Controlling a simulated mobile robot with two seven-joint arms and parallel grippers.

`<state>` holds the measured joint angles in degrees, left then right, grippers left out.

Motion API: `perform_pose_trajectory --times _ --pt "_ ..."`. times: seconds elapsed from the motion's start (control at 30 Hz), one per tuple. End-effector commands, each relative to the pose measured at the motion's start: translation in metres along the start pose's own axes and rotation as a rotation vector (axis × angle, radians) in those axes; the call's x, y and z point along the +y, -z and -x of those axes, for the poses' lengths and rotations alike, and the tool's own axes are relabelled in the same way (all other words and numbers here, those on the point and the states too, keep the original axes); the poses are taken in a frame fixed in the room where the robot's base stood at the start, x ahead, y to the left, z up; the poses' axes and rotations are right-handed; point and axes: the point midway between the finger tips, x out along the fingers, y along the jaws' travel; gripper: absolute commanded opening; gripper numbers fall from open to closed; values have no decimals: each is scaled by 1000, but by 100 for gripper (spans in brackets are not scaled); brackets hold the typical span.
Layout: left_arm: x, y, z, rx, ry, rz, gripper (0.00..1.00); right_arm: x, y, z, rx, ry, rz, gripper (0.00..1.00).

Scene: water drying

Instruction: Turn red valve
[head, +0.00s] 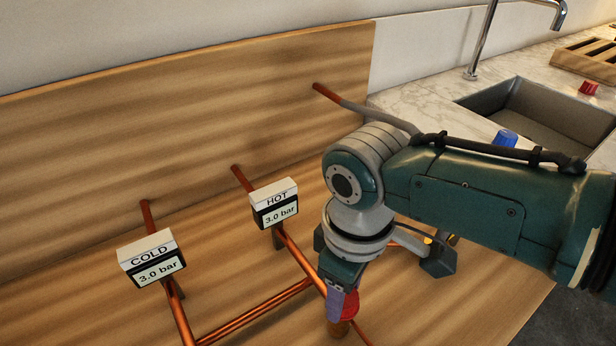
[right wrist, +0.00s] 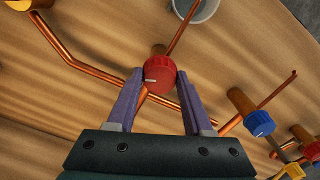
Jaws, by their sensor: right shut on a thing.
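The red valve (right wrist: 160,76) is a round red knob with a white mark on a copper pipe, in the middle of the right wrist view. My right gripper (right wrist: 161,82) has its two purple fingers on either side of the knob and is shut on it. In the head view the red valve (head: 351,304) shows at the bottom centre, partly hidden behind a finger of my right gripper (head: 343,299). My right arm comes in from the right and points down at the valve. My left gripper is not in view.
Gauges marked COLD (head: 152,257) and HOT (head: 274,203), both reading 3.0 bar, sit left of my right arm on copper pipes (head: 255,313). A blue knob (right wrist: 260,123) stands right of the red valve. A sink (head: 545,115) and faucet lie at the back right.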

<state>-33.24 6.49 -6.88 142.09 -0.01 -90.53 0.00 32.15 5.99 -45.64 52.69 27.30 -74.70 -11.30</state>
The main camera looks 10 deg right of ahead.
Motion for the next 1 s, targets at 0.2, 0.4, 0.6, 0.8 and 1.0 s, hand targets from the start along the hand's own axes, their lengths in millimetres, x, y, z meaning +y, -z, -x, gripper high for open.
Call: perform_pose_trajectory --times 0.2,0.4,0.6,0.8,1.0 --pt "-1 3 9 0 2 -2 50 -1 0 2 0 4 -180 0" --pt "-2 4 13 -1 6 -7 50 -1 1 1 0 2 -302 0" --pt "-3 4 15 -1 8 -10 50 -1 1 1 1 2 -376 0" --pt "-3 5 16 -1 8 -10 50 0 1 1 2 2 -409 0" --pt "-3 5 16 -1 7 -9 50 0 1 0 2 2 -415 0"
